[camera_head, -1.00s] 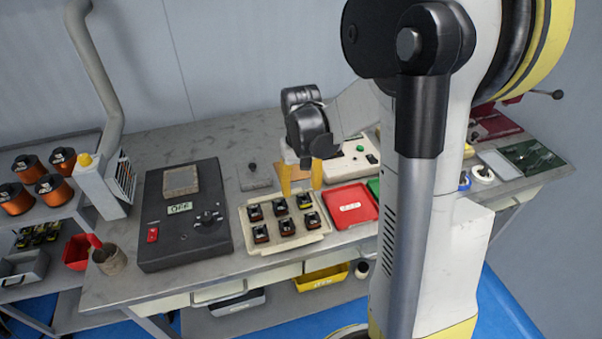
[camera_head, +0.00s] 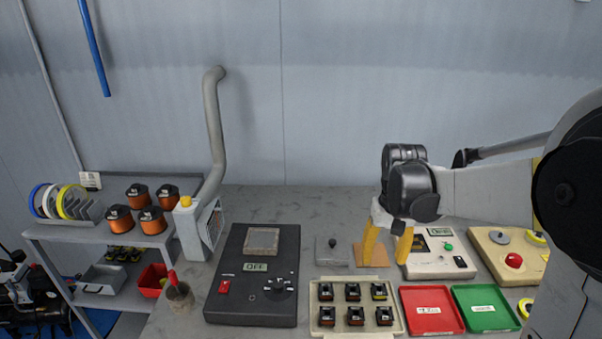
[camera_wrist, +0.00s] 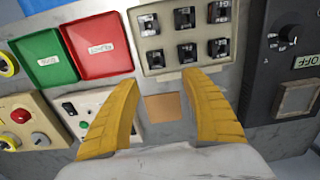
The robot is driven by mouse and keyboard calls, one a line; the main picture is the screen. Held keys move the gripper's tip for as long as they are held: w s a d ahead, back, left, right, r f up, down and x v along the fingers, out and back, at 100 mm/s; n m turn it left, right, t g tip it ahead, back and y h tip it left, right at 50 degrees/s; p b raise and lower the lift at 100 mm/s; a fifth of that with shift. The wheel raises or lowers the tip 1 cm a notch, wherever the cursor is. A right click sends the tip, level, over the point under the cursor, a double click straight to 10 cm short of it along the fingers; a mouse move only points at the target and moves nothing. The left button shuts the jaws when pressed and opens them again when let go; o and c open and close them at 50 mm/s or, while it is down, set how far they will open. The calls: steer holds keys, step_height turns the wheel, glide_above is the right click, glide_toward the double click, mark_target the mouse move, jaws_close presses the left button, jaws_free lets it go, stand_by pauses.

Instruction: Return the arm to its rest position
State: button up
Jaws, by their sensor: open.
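My gripper (camera_head: 388,243) has two yellow fingers, spread apart with nothing between them. In the head view it hangs above the workbench, over the small tan square pad (camera_head: 371,257) behind the cream tray. My pale arm reaches in from the right. In the wrist view my gripper (camera_wrist: 163,108) is open, and the tan pad (camera_wrist: 163,107) shows between its fingers. The cream tray (camera_head: 319,325) holds several small black-topped parts in two rows and lies in front of the gripper, apart from it.
A black control box (camera_head: 250,307) reading OFF stands left of the tray. A red tray (camera_head: 432,325) and a green tray (camera_head: 486,325) lie to its right. A white panel (camera_head: 436,270) is close to the gripper's right. A grey duct (camera_head: 214,130) rises at the left. Space above the bench's middle is clear.

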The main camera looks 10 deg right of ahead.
steer(key=s+a+r+n+t, duration=0.1)
steer(key=s+a+r+t, duration=0.2)
steer(key=s+a, duration=0.2)
steer(key=s+a+r+n+t, duration=0.1)
steer(key=s+a+r+t, duration=0.2)
steer(key=s+a, duration=0.3)
steer(key=shift+a+n+t, duration=0.4)
steer(key=shift+a, duration=0.75)
steer(key=shift+s, duration=0.1)
